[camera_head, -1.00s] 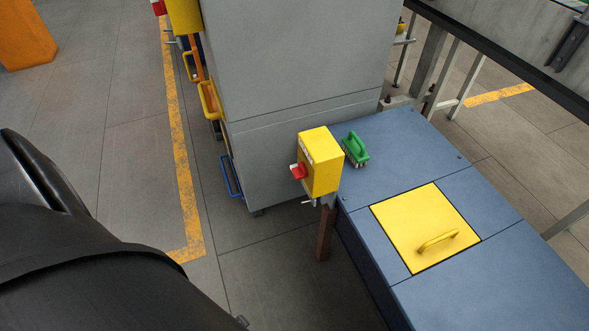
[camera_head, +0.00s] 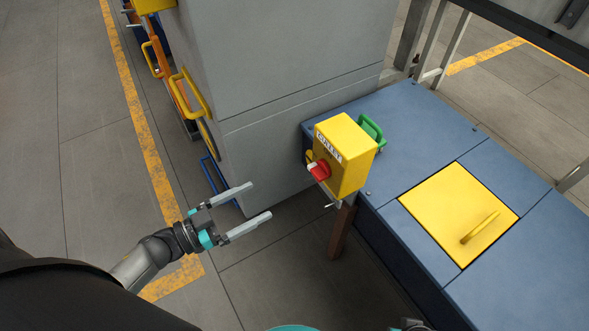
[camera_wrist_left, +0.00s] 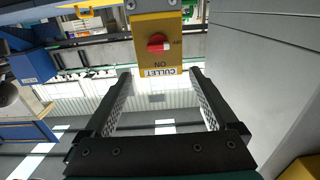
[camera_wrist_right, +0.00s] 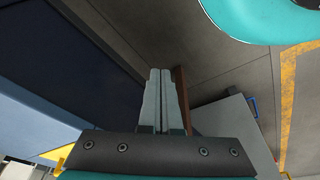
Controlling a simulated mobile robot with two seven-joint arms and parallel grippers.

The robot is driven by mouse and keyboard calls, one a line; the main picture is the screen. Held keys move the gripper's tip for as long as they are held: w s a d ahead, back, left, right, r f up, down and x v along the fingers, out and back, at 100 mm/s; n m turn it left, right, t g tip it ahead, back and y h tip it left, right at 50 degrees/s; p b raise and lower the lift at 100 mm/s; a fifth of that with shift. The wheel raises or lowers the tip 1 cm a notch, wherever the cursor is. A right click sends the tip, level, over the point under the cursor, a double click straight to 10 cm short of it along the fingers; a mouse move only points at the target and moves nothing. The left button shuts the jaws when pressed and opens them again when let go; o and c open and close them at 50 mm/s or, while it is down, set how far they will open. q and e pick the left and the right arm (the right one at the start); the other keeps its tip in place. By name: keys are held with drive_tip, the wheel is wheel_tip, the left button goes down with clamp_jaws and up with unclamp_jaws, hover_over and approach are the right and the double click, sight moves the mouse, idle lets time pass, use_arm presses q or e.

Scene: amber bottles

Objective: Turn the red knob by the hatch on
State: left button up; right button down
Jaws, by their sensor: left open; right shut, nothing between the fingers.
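The red knob (camera_head: 319,171) is on the front face of a yellow box (camera_head: 347,160) on a brown post beside the blue counter. The yellow hatch (camera_head: 445,205) with its handle lies in the counter to the right. My left gripper (camera_head: 260,199) is open and empty, left of the box and apart from it, fingers pointing towards it. In the left wrist view the knob (camera_wrist_left: 158,43) shows ahead, beyond the open fingers, with its pale-tipped handle pointing right; the lettering ON on the box appears inverted. My right gripper (camera_wrist_right: 162,75) is shut and empty, below the counter's side.
A grey cabinet (camera_head: 270,90) stands behind the box. A green-handled brush (camera_head: 372,133) lies on the counter (camera_head: 410,125) behind the box. A blue handle (camera_head: 215,180) and yellow handle (camera_head: 190,95) stick out at the cabinet's left. Floor left of the post is open.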

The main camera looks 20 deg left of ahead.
sight(313, 173)
use_arm(q)
drive_tip(key=b+x, duration=0.3)
drive_tip(key=x, duration=1)
drive_tip(key=shift+w+d+r, duration=0.1)
drive_tip(key=shift+d, duration=0.25)
drive_tip(key=shift+b+x, duration=0.45)
drive_tip(key=shift+x, duration=0.4)
use_arm(e)
wheel_tip(313, 173, up, 8)
drive_tip(key=w+t, duration=0.1)
drive_tip(key=w, duration=0.1)
drive_tip(key=shift+w+a, duration=0.15)
drive_tip(key=shift+w, duration=0.1)
use_arm(q)
drive_tip(key=shift+c, duration=0.3)
use_arm(e)
drive_tip(key=shift+r, duration=0.1)
use_arm(q)
drive_tip(key=c, duration=1.3)
